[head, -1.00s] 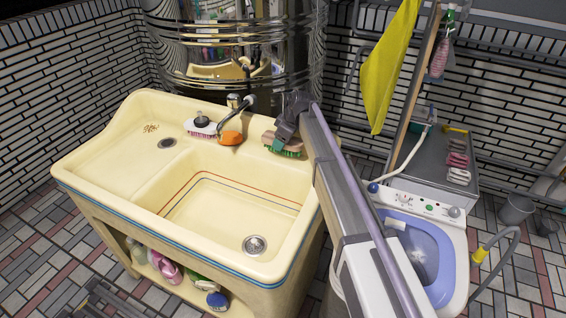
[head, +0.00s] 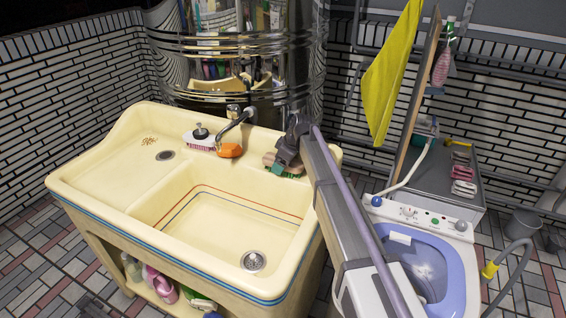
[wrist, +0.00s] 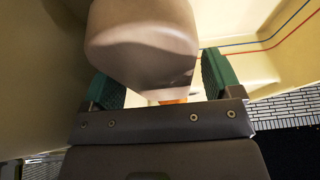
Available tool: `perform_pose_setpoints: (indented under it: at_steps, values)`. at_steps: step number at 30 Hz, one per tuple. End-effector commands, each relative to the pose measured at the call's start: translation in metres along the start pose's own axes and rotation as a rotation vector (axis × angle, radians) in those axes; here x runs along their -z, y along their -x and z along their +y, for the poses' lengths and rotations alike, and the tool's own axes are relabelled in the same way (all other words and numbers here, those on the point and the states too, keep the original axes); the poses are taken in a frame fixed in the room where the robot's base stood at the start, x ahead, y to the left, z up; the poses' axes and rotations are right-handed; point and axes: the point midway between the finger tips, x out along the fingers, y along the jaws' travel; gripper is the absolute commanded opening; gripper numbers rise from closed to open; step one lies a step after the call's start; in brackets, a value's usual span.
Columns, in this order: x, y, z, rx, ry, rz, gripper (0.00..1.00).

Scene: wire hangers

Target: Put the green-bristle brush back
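The green-bristle brush (head: 269,159) sits at the sink's rear right rim, to the right of the tap, with a strip of green showing low down. My gripper (head: 283,160) is right at it and hides much of it. In the wrist view, a smooth tan block, seemingly the brush's back (wrist: 142,40), fills the upper middle. My gripper's two green-padded fingers (wrist: 160,85) stand wide apart on either side of its lower end. A bright gap shows between the block and the right finger, so the gripper looks open. Contact at the left finger is unclear.
On the rim to the left are a white brush with pink bristles (head: 199,143) and an orange item (head: 230,150), close to the tap (head: 236,121). The sink basin (head: 215,225) is empty. A washing machine (head: 430,260) stands right; a shiny metal tank (head: 235,70) stands behind.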

Motion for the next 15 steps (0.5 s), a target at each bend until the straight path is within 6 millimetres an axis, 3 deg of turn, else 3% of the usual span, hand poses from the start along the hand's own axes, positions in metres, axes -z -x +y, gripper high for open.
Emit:
perform_pose_setpoints:
  at_steps: [9,15]
  values:
    - [0.002,0.006,0.000,0.000,0.000,0.000,0.85]
    - [0.005,0.047,0.000,-0.001,-0.002,0.000,0.85]
